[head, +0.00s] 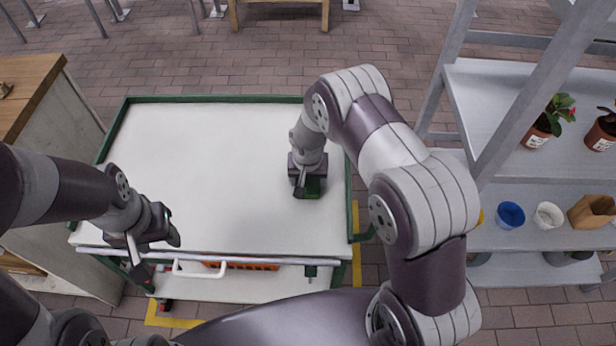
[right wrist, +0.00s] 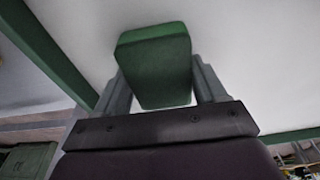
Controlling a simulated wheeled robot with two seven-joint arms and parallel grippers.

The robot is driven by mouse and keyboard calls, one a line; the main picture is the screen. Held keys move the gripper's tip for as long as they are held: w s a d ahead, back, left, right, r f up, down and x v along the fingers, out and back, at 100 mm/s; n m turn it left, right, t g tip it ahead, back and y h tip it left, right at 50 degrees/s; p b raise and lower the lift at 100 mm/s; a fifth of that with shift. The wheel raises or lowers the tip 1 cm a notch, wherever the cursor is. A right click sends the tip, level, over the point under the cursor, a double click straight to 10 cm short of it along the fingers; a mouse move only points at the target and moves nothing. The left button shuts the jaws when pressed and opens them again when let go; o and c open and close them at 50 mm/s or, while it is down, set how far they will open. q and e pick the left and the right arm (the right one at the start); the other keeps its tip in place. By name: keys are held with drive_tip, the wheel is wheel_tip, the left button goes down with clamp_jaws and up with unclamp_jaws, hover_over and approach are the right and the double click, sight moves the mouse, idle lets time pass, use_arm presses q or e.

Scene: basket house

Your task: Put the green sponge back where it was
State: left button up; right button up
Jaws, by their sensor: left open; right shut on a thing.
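The green sponge (right wrist: 155,62) is a green block held between the two fingers of my right gripper (right wrist: 160,85) in the right wrist view. In the head view, my right gripper (head: 308,187) points down over the right part of the white cart top (head: 215,150), and a bit of the sponge (head: 314,187) shows at its fingertips. I cannot tell whether the sponge touches the cart top. My left gripper (head: 155,255) is open and empty at the cart's front left, near the front rail.
The cart top has a green rim (head: 220,98) and is otherwise bare. A white handle (head: 205,272) and orange item (head: 240,265) are at its front. A grey shelf (head: 480,110) with potted plants and a blue cup (head: 510,214) stands right; a wooden-topped cabinet (head: 28,85) stands left.

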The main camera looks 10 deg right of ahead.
sight(308, 185)
drive_tip(key=shift+f, duration=0.15)
drive_tip(key=o, duration=1)
wheel_tip(308, 185, up, 12)
drive_tip(key=s, duration=0.2)
drive_tip(key=s+d+r+n, duration=0.1)
drive_tip(key=s+r, duration=0.1)
drive_tip(key=s, duration=0.3)
drive_tip(key=s+d+r+n, duration=0.1)
drive_tip(key=s+d+r, duration=0.1)
drive_tip(key=s, duration=0.4)
drive_tip(key=s+d+r+n, duration=0.1)
drive_tip(key=s+r, duration=0.3)
drive_tip(key=s, duration=0.2)
drive_tip(key=shift+d, duration=0.15)
drive_tip(key=shift+w, duration=0.1)
